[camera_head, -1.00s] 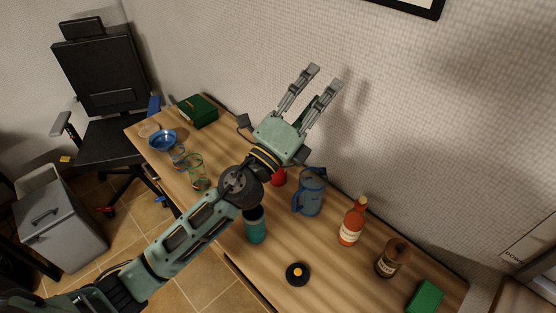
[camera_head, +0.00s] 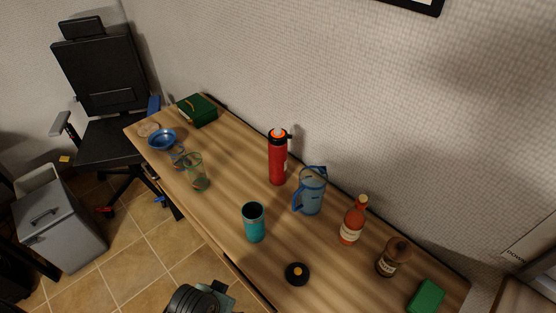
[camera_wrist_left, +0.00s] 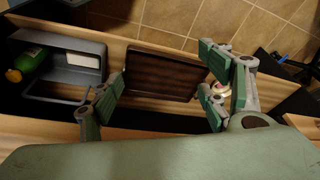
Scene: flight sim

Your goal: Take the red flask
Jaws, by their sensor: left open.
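The red flask (camera_head: 278,160) stands upright on the wooden table, towards the wall, in the head view. It has a black and orange top and is fully visible, with the blue pitcher to its right. My left gripper (camera_wrist_left: 165,82) is open and empty in the left wrist view. It is over an open drawer area, and the flask is not in that view. In the head view only part of my arm shows at the bottom edge, below the table's front edge, away from the flask. My right gripper is in neither view.
The blue pitcher (camera_head: 312,192), teal cup (camera_head: 255,224), orange bottle (camera_head: 352,222), brown jar (camera_head: 390,260) and black round lid (camera_head: 297,274) stand on the table (camera_head: 225,215). A green bottle (camera_wrist_left: 31,62) lies in a grey tray (camera_wrist_left: 70,51).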

